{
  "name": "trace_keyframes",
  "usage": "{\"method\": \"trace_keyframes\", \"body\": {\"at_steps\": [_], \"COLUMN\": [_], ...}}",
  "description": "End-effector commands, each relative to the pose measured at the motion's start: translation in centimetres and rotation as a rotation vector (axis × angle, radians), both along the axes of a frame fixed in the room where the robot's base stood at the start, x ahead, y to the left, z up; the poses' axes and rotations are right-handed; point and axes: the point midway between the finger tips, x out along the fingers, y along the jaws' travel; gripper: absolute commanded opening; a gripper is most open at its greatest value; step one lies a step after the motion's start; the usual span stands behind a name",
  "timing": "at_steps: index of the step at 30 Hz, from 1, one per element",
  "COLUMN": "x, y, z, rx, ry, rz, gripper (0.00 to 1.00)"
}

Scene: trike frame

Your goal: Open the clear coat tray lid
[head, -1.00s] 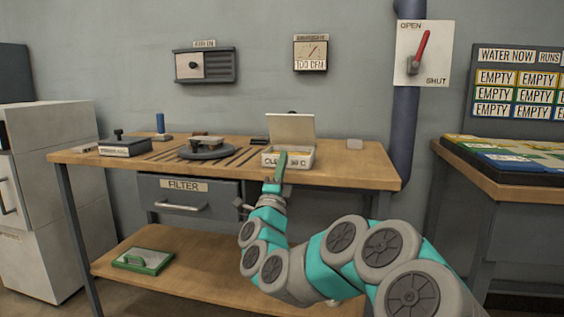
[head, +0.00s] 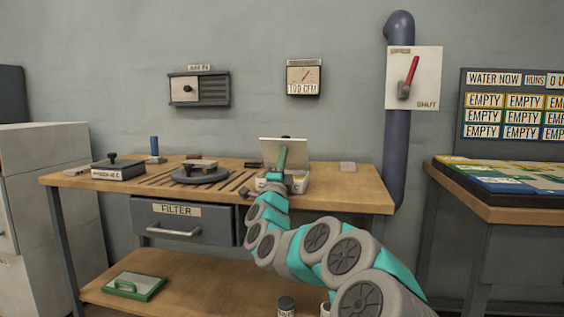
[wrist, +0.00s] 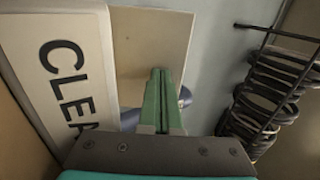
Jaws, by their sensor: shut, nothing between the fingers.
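In the wrist view the tray's front with the letters "CLEA" (wrist: 68,80) is at left, and the pale lid (wrist: 150,45) is beyond the fingers. My gripper (head: 282,150) has green fingers, shut and empty, pointing up in front of the lid. The fingers also show in the wrist view (wrist: 160,75). I cannot tell whether they touch the lid. My gripper hides part of the tray.
A dark box (head: 118,169), a round dark plate (head: 200,174) and several thin rods lie on the bench to the left. A dark coiled thing (wrist: 265,95) shows in the wrist view. The bench's right end is clear.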

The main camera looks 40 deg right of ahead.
Motion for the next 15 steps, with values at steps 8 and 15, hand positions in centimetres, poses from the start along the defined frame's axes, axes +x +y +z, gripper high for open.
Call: {"method": "trace_keyframes", "body": {"at_steps": [8,15], "x": [0.04,0.07], "y": [-0.06,-0.11], "z": [0.07,0.48], "rx": [0.000,0.014], "ry": [0.000,0.010], "rz": [0.000,0.001], "gripper": [0.00,0.00]}}
